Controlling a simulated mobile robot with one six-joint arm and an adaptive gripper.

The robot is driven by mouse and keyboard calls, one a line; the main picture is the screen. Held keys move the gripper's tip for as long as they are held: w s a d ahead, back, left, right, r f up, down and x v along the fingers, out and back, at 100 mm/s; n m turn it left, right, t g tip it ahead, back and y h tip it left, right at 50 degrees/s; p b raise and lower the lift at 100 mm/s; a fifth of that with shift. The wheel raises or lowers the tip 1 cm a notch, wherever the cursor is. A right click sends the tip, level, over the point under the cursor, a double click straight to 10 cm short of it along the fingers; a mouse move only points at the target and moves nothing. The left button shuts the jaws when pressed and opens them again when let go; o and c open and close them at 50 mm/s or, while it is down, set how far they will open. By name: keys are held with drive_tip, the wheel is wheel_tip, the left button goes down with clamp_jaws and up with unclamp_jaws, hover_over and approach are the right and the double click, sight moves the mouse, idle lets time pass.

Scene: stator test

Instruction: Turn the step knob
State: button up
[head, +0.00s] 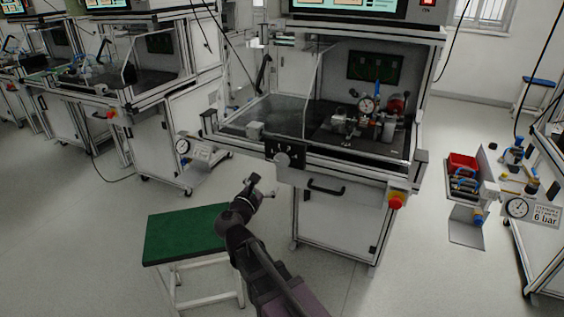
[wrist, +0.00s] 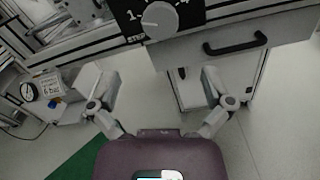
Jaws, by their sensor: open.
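The step knob (wrist: 159,20) is a round grey dial on a black plate (wrist: 128,18) with printed numbers and the word STEP. It sits at the top of the wrist view, ahead of my gripper and apart from it. In the head view the black plate (head: 285,153) is on the front edge of the middle test bench. My gripper (head: 257,186) is in front of and below that plate, over the floor. In the wrist view my gripper (wrist: 152,90) has its fingers spread wide, with nothing between them.
A black drawer handle (wrist: 235,41) is right of the knob; it also shows in the head view (head: 326,187). A red stop button (head: 396,201) is at the bench's right corner. A green-topped stool (head: 185,233) stands left of my arm. A pressure gauge (head: 183,147) is on the left.

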sight(281, 162)
drive_tip(key=x, duration=1.2)
drive_tip(key=shift+w+d, duration=0.1)
drive_tip(key=shift+w, duration=0.1)
drive_tip(key=c, duration=1)
drive_tip(key=shift+o, duration=0.2)
drive_tip(key=shift+d, duration=0.15)
